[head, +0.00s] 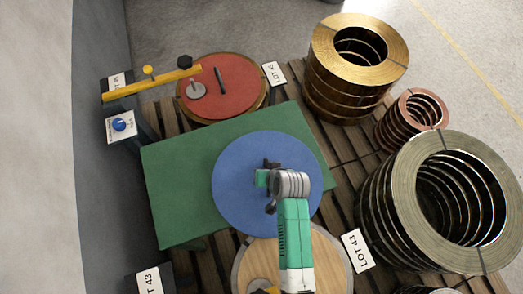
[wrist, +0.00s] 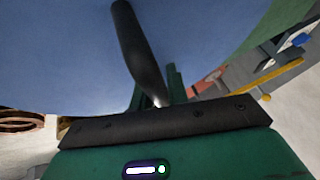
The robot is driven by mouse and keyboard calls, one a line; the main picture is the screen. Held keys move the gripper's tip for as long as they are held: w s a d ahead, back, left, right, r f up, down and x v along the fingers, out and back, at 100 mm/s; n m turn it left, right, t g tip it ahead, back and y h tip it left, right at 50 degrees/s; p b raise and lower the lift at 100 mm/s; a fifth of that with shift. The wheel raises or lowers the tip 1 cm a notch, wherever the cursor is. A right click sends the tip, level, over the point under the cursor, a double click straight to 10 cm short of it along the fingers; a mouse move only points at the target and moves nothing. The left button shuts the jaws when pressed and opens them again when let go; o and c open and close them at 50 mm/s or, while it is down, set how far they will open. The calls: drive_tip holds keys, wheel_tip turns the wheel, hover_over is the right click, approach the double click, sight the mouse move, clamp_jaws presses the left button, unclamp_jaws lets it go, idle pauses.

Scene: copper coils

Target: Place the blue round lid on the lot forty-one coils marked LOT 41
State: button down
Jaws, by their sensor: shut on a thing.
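The blue round lid (head: 240,205) is held by my gripper (head: 270,180) over the green flat surface (head: 175,190). My gripper is shut on the lid's dark handle, which shows in the wrist view (wrist: 133,45). The lid (wrist: 215,30) fills the top of that view. From above I cannot tell how high the lid hangs. A small white LOT sign (head: 273,73), its number too small to read surely, stands beside a stack topped by a red disc (head: 240,75). I cannot tell which coils are lot forty-one.
Brass coils (head: 325,80), small copper coils (head: 385,130) and large grey-gold coils (head: 400,200) stand at right on wooden slats. A LOT 43 sign (head: 358,249) is beside a pale wooden disc (head: 330,262). A yellow bar (head: 150,84) crosses at upper left, near a blue knob (head: 119,124).

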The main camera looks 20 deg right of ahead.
drive_tip(key=s, duration=0.3)
drive_tip(key=s+a, duration=0.1)
drive_tip(key=s, duration=0.1)
drive_tip(key=shift+s+r+p, duration=0.3)
drive_tip(key=shift+s, duration=0.05)
